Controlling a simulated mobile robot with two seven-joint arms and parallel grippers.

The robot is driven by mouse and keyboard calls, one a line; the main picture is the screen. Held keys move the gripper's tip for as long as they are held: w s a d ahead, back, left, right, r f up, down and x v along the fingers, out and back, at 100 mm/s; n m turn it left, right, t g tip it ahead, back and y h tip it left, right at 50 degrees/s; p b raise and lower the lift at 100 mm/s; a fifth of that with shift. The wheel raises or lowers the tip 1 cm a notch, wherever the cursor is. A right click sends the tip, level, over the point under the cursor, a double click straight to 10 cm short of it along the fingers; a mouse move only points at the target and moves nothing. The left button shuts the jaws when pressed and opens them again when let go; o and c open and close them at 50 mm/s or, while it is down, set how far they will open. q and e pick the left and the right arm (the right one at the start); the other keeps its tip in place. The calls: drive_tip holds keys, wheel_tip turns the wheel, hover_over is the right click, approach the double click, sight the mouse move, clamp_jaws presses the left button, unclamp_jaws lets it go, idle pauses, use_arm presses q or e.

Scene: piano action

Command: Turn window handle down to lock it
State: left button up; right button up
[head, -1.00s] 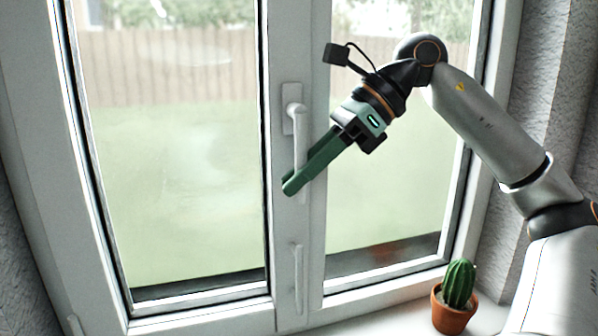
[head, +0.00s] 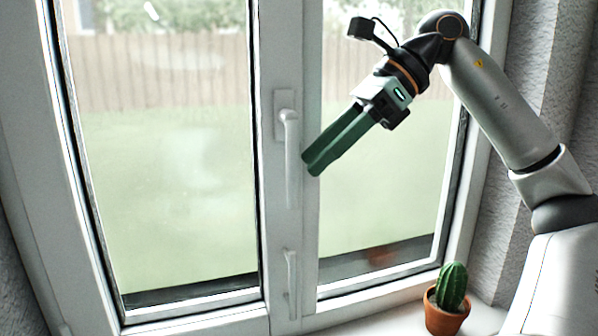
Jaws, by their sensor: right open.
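The white window handle (head: 291,160) is on the middle frame post, its lever pointing straight down from its mounting plate. My right gripper (head: 312,165), with green fingers, is just right of the lever, its tips pointing down and to the left. The fingers look close together from this angle, and nothing shows between them. The gripper appears apart from the handle and does not cover it. My left gripper is out of view.
A second, smaller white handle (head: 291,278) sits lower on the same post. A potted cactus (head: 452,287) stands on the sill (head: 385,322) at lower right. Glass panes (head: 175,170) lie on both sides of the post, and a grey textured wall (head: 520,130) is at right.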

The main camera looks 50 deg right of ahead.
drive_tip(key=v, duration=0.7)
drive_tip(key=shift+p, duration=0.45)
